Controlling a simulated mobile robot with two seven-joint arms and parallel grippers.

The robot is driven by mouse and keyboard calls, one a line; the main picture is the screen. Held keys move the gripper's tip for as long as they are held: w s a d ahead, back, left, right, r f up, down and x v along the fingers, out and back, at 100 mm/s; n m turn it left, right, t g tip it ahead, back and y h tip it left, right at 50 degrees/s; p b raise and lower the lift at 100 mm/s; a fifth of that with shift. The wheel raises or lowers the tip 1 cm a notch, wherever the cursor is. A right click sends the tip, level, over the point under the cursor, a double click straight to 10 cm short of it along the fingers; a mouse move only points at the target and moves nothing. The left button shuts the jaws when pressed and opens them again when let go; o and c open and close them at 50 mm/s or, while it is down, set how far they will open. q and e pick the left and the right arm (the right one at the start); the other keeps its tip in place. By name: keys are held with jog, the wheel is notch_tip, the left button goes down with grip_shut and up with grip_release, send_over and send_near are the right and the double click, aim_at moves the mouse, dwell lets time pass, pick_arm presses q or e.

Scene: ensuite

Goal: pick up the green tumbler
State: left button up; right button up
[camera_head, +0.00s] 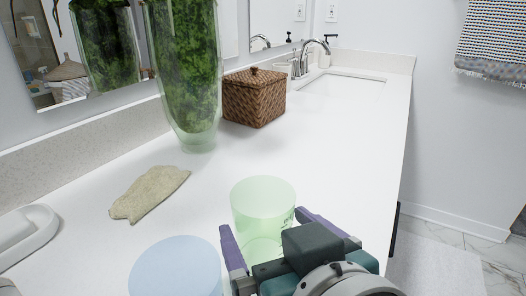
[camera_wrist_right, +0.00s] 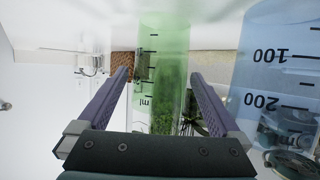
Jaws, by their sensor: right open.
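The green tumbler (camera_head: 262,205) is a translucent green cup with dark measuring marks. It stands upright on the white counter, near the front. My right gripper (camera_head: 272,240) is open, its purple fingers at the near side of the tumbler, and its hand hides part of the tumbler's lower body. In the right wrist view the green tumbler (camera_wrist_right: 162,75) shows between the two open fingers (camera_wrist_right: 160,85). I cannot tell whether either finger touches it. My left gripper is not in view.
A translucent blue tumbler (camera_head: 175,272) stands close to the left of the green one. A tan stone-like piece (camera_head: 150,194), a tall green glass vase (camera_head: 188,75) and a woven box (camera_head: 254,100) are farther back. The counter right of the tumbler is clear.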

jog(key=x, duration=0.2)
jog(key=shift+w+a+f, duration=0.1)
jog(key=shift+w+f, duration=0.05)
jog(key=shift+w, duration=0.2)
jog(key=c, duration=1.2)
